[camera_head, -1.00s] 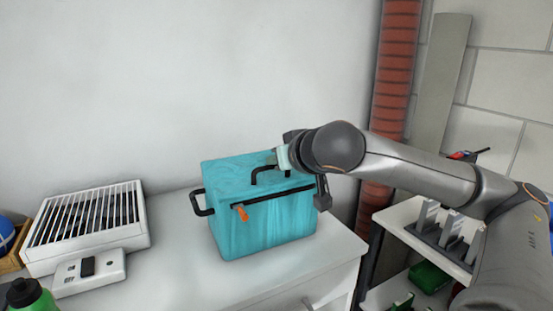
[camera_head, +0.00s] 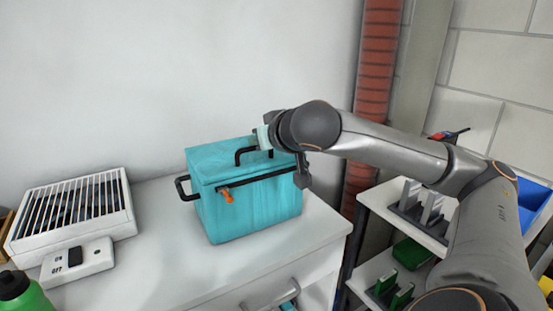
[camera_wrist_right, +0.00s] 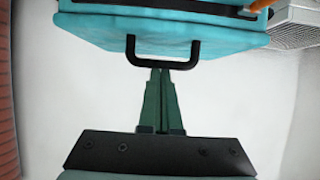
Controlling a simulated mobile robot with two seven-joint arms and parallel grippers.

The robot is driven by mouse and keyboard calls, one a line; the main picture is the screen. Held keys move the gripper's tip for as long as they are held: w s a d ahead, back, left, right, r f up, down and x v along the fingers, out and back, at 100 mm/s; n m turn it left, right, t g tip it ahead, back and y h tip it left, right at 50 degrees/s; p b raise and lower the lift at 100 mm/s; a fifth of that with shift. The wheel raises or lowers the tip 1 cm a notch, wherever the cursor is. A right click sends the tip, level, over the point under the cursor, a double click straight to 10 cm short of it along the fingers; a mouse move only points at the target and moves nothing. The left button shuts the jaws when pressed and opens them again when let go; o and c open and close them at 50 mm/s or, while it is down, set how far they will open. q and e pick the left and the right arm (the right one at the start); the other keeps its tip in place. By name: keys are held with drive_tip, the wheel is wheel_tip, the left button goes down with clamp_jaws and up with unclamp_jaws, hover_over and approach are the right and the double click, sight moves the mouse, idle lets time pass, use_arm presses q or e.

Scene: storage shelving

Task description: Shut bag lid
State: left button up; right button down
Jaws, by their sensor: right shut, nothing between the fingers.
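The teal bag (camera_head: 255,213) stands upright on the white cabinet top. Its lid (camera_head: 212,158) lies flat or nearly flat, with a dark seam and an orange zipper pull (camera_head: 227,195) below its front edge. A black handle (camera_head: 241,155) stands on top and another black handle (camera_head: 181,188) is on the left side. My right gripper (camera_wrist_right: 160,72) is shut and empty, its green fingertips at a black bag handle (camera_wrist_right: 163,64) in the wrist view; contact is unclear. In the head view its wrist (camera_head: 305,128) is over the bag's back right, hiding that corner. My left gripper is out of view.
A white slatted heater (camera_head: 75,215) and a switch box (camera_head: 78,262) stand left of the bag. A green bottle (camera_head: 25,295) is at the front left. A shelf rack (camera_head: 390,200) and a red pipe (camera_head: 375,75) are at the right. Cabinet top before the bag is clear.

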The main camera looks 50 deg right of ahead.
drive_tip(key=shift+s+a+r+p, duration=0.15)
drive_tip(key=shift+s+r+p, duration=0.15)
drive_tip(key=shift+p, duration=0.3)
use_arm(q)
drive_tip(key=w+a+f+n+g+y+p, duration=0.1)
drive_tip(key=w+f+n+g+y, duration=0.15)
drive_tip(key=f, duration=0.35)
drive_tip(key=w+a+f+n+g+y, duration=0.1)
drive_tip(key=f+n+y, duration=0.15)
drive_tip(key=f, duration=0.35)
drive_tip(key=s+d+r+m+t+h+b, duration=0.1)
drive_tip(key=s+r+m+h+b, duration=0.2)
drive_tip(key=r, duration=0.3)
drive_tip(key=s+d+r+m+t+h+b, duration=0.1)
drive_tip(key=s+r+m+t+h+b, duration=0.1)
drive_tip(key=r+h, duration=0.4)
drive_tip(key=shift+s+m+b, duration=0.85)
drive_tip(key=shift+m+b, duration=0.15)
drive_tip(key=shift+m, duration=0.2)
use_arm(e)
drive_tip(key=s+a+f, duration=0.2)
drive_tip(key=s+a, duration=0.1)
drive_tip(key=s, duration=0.5)
drive_tip(key=shift+s, duration=0.3)
drive_tip(key=shift+f, duration=0.15)
